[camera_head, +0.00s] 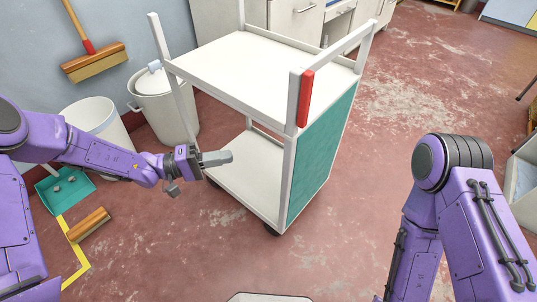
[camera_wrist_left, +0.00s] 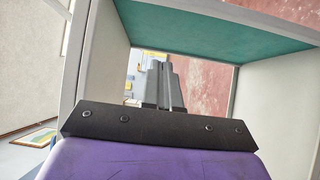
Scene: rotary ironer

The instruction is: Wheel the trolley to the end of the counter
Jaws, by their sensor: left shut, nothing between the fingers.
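The white two-shelf trolley (camera_head: 245,68) stands upright in the middle of the head view, with a teal side panel (camera_head: 322,150) and a red strip (camera_head: 306,98) on its corner post. Its shelves look empty. My left gripper (camera_head: 222,158) is shut and empty, at the trolley's near left side between the upper and lower shelf levels. In the left wrist view, the shut fingers (camera_wrist_left: 163,85) show in front of the trolley's frame and teal panel (camera_wrist_left: 215,36). My right arm is at the right, its gripper outside the picture. The white counter (camera_head: 296,18) is behind the trolley.
A lidded white bin (camera_head: 165,105) and an open white bin (camera_head: 98,124) stand left of the trolley by the wall. A teal dustpan (camera_head: 65,188) and a brush (camera_head: 89,224) lie on the floor.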

